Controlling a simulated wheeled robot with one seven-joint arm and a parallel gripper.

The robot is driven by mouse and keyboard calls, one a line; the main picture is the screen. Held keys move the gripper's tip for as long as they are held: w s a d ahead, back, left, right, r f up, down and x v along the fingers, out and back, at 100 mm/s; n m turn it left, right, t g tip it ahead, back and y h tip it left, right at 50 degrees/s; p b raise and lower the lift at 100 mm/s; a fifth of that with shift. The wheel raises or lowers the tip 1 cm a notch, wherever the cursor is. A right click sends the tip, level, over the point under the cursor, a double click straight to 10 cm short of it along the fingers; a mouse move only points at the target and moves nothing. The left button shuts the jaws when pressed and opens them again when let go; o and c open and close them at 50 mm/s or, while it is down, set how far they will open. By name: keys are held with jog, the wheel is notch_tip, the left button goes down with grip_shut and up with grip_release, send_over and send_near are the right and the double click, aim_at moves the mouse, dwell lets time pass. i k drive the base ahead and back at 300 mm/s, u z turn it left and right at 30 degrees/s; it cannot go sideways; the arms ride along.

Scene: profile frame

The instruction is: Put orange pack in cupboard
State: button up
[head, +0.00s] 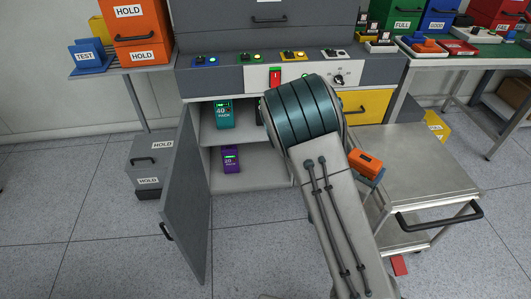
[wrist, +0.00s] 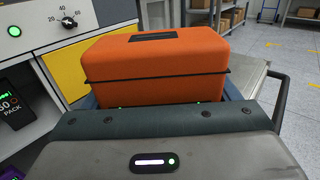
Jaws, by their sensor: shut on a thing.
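The orange pack (head: 366,160) is a box with a dark patch on top, near the left edge of the steel cart. It fills the middle of the wrist view (wrist: 155,70), with a dark band around it. My gripper (wrist: 160,98) is shut on the pack, with blue-grey jaw parts showing at its lower sides. In the head view my arm hides most of the gripper. I cannot tell whether the pack touches the cart. The cupboard (head: 252,184) is open, its grey door (head: 186,200) swung out to the left. A teal pack (head: 224,114) stands on its upper shelf and a purple pack (head: 231,159) below.
The steel cart (head: 425,170) has a clear top and a black handle. A yellow drawer (head: 368,106) and a control panel with a dial (head: 338,81) are beside and above the cupboard opening. My arm covers the cupboard's right side. Grey HOLD boxes (head: 152,160) stand left of the door.

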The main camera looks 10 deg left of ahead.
aim_at(264, 168)
jog(key=u, duration=2.55)
jog(key=k, duration=0.9)
jog(key=z, duration=1.85)
jog(key=k, duration=0.25)
jog(key=u, duration=0.6)
jog(key=i, duration=1.85)
